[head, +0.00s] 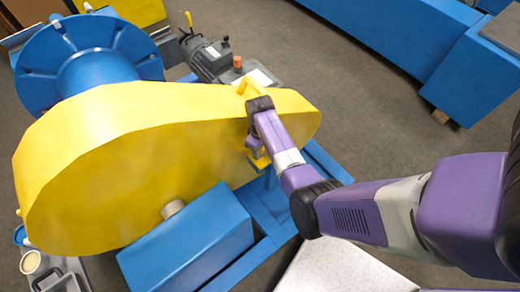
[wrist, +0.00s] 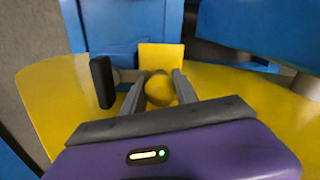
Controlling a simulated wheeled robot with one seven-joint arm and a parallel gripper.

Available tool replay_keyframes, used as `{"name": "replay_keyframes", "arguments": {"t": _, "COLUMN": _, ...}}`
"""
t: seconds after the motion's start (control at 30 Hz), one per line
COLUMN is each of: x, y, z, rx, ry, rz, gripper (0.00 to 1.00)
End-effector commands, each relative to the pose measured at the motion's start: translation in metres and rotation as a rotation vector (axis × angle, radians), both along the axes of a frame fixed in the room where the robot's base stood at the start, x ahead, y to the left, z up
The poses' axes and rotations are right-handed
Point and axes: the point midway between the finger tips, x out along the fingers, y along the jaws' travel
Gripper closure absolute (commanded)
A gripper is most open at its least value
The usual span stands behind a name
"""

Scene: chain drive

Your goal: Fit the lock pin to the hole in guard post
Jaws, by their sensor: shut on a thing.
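My gripper (wrist: 160,92) is shut on a rounded yellow piece, seen between its grey fingers in the wrist view; this looks like the head of the lock pin (wrist: 159,88). A square yellow plate (wrist: 160,57), likely the guard post, is just beyond the fingertips. In the head view, a small yellow bracket (head: 259,160) shows at the right side of the big yellow guard (head: 110,150), beside my arm's end. My arm hides most of the gripper there. The pin's shank and the hole are hidden, so I cannot tell whether the pin is in the hole.
A yellow handle (head: 250,83) stands on the guard's top edge, close to my arm. A dark upright piece (wrist: 102,82) is left of the fingers. A blue box (head: 188,240) and base frame lie below. A grey motor (head: 205,58) stands behind.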

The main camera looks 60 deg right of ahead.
Motion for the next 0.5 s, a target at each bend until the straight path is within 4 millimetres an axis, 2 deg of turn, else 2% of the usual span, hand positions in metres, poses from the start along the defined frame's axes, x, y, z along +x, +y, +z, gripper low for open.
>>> {"name": "replay_keyframes", "arguments": {"t": 0.5, "x": 0.000, "y": 0.000, "z": -0.012, "rx": -0.001, "ry": -0.001, "rz": 0.000, "gripper": 1.00}}
